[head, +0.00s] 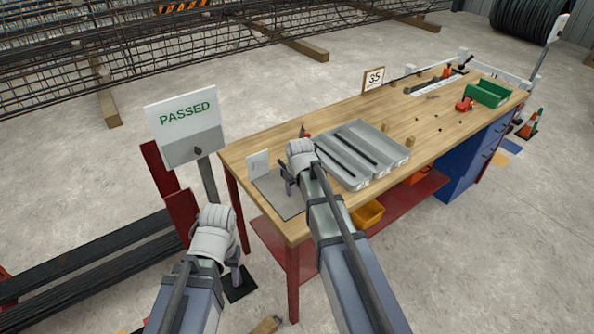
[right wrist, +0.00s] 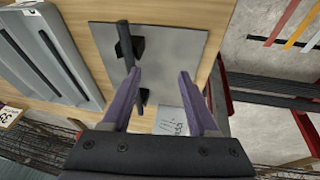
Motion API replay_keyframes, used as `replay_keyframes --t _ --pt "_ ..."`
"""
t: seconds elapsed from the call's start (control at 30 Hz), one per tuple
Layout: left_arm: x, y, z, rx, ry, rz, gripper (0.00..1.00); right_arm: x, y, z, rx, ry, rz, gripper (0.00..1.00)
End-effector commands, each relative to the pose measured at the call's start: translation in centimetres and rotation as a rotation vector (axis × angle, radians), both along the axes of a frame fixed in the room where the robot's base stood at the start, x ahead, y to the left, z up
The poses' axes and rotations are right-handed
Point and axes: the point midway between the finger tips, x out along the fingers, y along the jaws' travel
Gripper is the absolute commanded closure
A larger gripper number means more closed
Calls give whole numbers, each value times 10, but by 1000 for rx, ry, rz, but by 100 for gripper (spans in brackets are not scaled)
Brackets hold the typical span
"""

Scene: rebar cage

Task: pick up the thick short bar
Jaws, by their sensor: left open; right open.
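A short, thick dark bar (right wrist: 124,42) rests on black supports (right wrist: 138,47) on a grey plate (right wrist: 178,45) in the right wrist view. The same plate (head: 283,197) lies on the near left end of the workbench in the head view, where my arm hides most of the bar. My right gripper (right wrist: 160,95) is open above the plate; its left finger overlaps the bar's lower part in the picture, and I cannot tell whether they touch. In the head view it (head: 290,185) points down at the plate. My left gripper (head: 236,275) is open and empty, off the bench's left side.
A grey tray (head: 403,153) with long dark bars stands just right of the plate. A small white card (head: 258,164) stands at the plate's back. A PASSED sign (head: 187,120) stands left of the wooden bench (head: 440,125).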

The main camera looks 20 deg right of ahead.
Motion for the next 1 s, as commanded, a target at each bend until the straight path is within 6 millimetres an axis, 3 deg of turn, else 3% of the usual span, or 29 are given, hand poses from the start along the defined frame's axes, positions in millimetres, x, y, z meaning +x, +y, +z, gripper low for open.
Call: replay_keyframes --t 0.03,0.1,0.2,0.37,0.67,1.0 --pt "0 0 3 0 0 0 50 34 -8 5 -19 -33 26 40" --pt "0 0 3 0 0 0 50 56 -15 9 -43 -68 61 40" --pt "0 0 3 0 0 0 50 72 -21 12 -63 -98 89 40" --pt "0 0 2 0 0 0 50 75 -22 12 -70 -107 99 40" --pt "0 0 -21 0 0 0 50 84 -23 -11 -69 -104 97 40" --pt "0 0 -30 0 0 0 50 87 -25 -20 -69 -105 96 40"
